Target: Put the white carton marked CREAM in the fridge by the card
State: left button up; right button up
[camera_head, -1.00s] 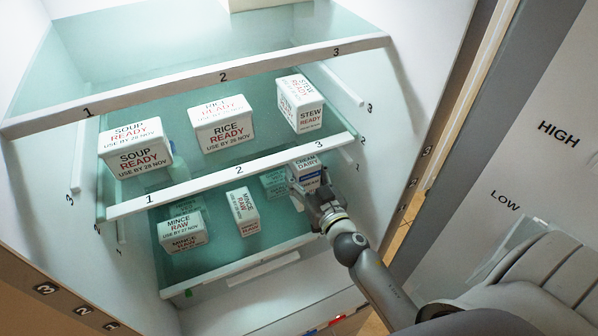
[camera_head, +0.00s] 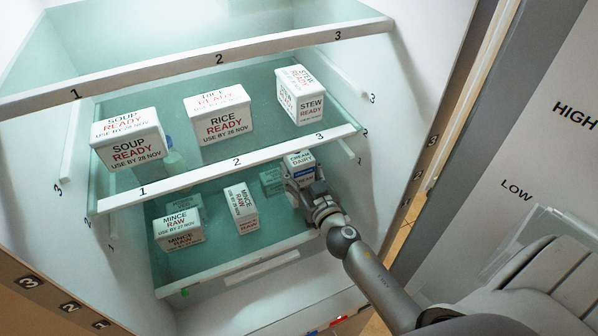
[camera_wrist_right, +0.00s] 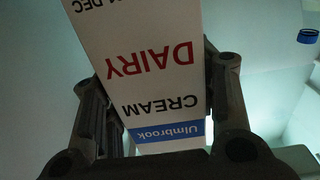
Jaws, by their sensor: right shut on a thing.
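The white carton marked CREAM DAIRY (camera_head: 302,160) is inside the fridge, at the right end of the lower shelf (camera_head: 237,264), below the 3 on the middle shelf's edge. My right gripper (camera_head: 304,182) is shut on it, reaching in from the lower right. In the right wrist view the carton (camera_wrist_right: 150,55) stands between both fingers, with its blue Ulmbrook band showing and its text upside down. I cannot tell whether its base touches the shelf. My left gripper is not in view. The card's text is not readable in any view.
The middle shelf edge (camera_head: 237,162) is just above the carton. SOUP (camera_head: 135,150), RICE (camera_head: 222,125) and STEW (camera_head: 310,108) boxes stand on that shelf. Two MINCE RAW boxes (camera_head: 180,237) (camera_head: 242,208) and a greenish box (camera_head: 272,180) share the lower shelf. HIGH and LOW mark the right panel (camera_head: 545,150).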

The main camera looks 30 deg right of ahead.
jog(key=shift+r, duration=0.1)
jog(key=o, duration=1.6)
jog(key=shift+f, duration=0.2)
jog(key=shift+r, duration=0.15)
jog(key=shift+s, duration=0.3)
jog(key=s+b, duration=0.3)
jog(key=s, duration=0.8)
jog(key=shift+s+a+b, duration=0.25)
jog(key=shift+a+b, duration=0.1)
